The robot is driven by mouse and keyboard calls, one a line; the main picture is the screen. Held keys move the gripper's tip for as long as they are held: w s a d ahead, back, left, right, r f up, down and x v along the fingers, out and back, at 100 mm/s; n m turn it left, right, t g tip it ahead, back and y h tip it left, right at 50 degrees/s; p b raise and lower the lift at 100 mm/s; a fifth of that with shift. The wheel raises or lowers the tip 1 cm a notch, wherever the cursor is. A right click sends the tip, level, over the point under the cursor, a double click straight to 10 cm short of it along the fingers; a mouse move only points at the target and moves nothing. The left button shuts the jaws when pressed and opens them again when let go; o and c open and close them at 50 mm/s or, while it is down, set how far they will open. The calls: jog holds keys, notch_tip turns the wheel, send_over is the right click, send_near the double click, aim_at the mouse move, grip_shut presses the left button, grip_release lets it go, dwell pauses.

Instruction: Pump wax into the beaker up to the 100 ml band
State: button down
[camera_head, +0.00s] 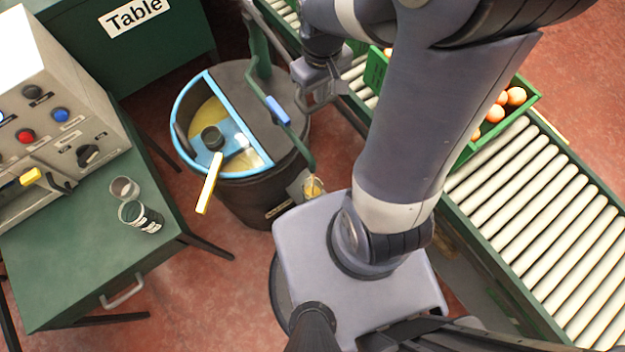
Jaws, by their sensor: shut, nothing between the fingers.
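The wax vat (232,185) is a dark round drum with a blue-rimmed opening, and yellow wax (208,118) shows inside. A green pump lever with a blue grip (277,110) stands at its right side. A small clear vessel with amber content (313,187), seemingly the beaker, is low at the vat's right side by a pale fitting. Its bands and fill level are too small to read. My gripper (314,106) is shut and empty, just right of the blue grip and apart from it in the picture.
A clear cup (124,188) and a dark banded cup (140,216) stand on the green table (70,262) by a control panel (55,125). A yellow-handled tool (209,182) rests on the vat. A roller conveyor (540,215) carries a green crate (522,104) of oranges at right.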

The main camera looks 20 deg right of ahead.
notch_tip(320, 180, up, 15)
jog(key=p, duration=1.3)
jog(key=shift+p, duration=0.35)
jog(key=shift+s+f, duration=0.1)
